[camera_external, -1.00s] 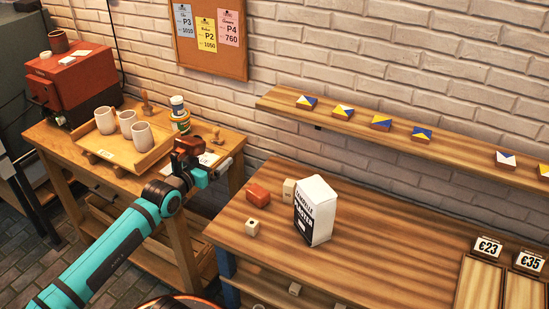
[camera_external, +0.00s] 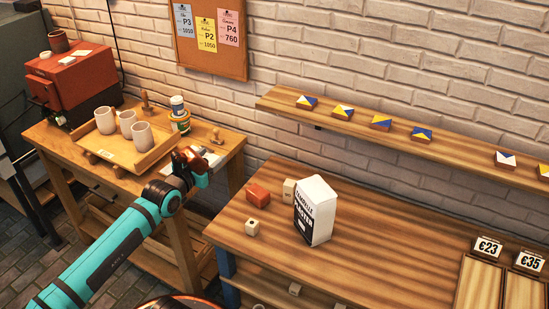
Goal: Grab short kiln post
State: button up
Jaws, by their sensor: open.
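Two small cream blocks that look like kiln posts stand on the right workbench: a short cube with a dark hole (camera_external: 252,227) near its left front edge, and a taller block (camera_external: 289,189) behind it, beside a white plaster box. I cannot tell for sure which is the short kiln post. My gripper (camera_external: 191,157) is over the right end of the left table, to the left of both blocks and clear of them. It is open, and its jaws are small and partly hidden by the wrist.
A red brick-like block (camera_external: 258,195) and the tall white plaster box (camera_external: 315,210) stand close to the cream blocks. The left table holds a wooden tray (camera_external: 154,158) with cups. A shelf (camera_external: 380,143) with tiles runs along the wall. The workbench's middle is clear.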

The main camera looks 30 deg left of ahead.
jog(key=g, duration=1.7)
send_over(252, 222)
notch_tip(252, 222, down, 10)
jog(key=f, duration=1.2)
jog(key=shift+w+d+f, duration=0.1)
jog(key=shift+d+f, duration=0.1)
jog(key=shift+d, duration=0.1)
jog(key=shift+s+a+f, duration=0.1)
jog(key=shift+a+f, duration=0.05)
jog(key=shift+f, duration=1.15)
jog(key=shift+s+a+f, duration=0.1)
jog(key=shift+a+f, duration=0.05)
jog(key=shift+f, duration=1.1)
jog(key=c, duration=1.1)
